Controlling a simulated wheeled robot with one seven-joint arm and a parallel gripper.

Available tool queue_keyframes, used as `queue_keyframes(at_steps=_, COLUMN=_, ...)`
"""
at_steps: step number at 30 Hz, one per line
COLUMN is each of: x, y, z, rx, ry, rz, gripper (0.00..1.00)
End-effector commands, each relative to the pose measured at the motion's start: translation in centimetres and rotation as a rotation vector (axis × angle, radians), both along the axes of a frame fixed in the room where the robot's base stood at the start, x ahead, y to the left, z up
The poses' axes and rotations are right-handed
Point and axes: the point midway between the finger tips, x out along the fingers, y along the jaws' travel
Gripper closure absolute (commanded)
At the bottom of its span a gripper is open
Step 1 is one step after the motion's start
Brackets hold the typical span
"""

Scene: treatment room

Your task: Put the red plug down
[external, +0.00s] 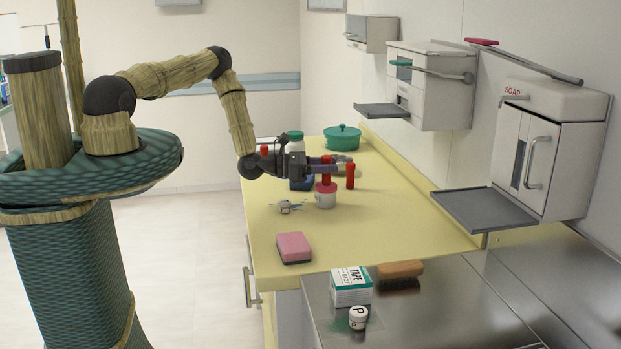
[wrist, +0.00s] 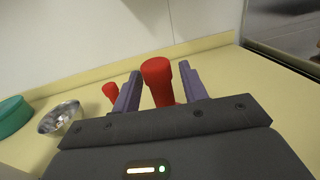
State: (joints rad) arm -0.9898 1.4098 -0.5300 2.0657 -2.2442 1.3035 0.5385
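A red plug (wrist: 157,78) stands upright between the fingers of my gripper (wrist: 160,88), with narrow gaps seeming to show on both sides, so I see the fingers apart. In the external view the same plug (external: 326,179) shows below the fingers of my gripper (external: 322,166), just over or behind a small white jar with a pinkish-red top (external: 325,198); I cannot tell whether it touches it. A second red plug-like piece (external: 350,176) stands to the right; it seems to be the red piece at left in the wrist view (wrist: 110,92).
The yellow counter (external: 268,232) holds a green pot (external: 342,137), a white bottle with a green cap (external: 295,141), a blue item (external: 301,184), a small drone-like item (external: 287,206) and a pink sponge (external: 294,246). Wall dispensers line the right. Clear counter lies front right.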

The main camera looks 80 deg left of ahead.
Motion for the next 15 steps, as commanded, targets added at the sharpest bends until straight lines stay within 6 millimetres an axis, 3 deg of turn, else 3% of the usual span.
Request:
queue_keyframes(at_steps=11, x=0.0, y=0.0, z=0.4, rx=0.000, ry=0.000, rz=0.000, gripper=0.54)
queue_keyframes(at_steps=15, x=-1.4, y=0.3, z=0.1, rx=0.000, ry=0.002, rz=0.001, gripper=0.54)
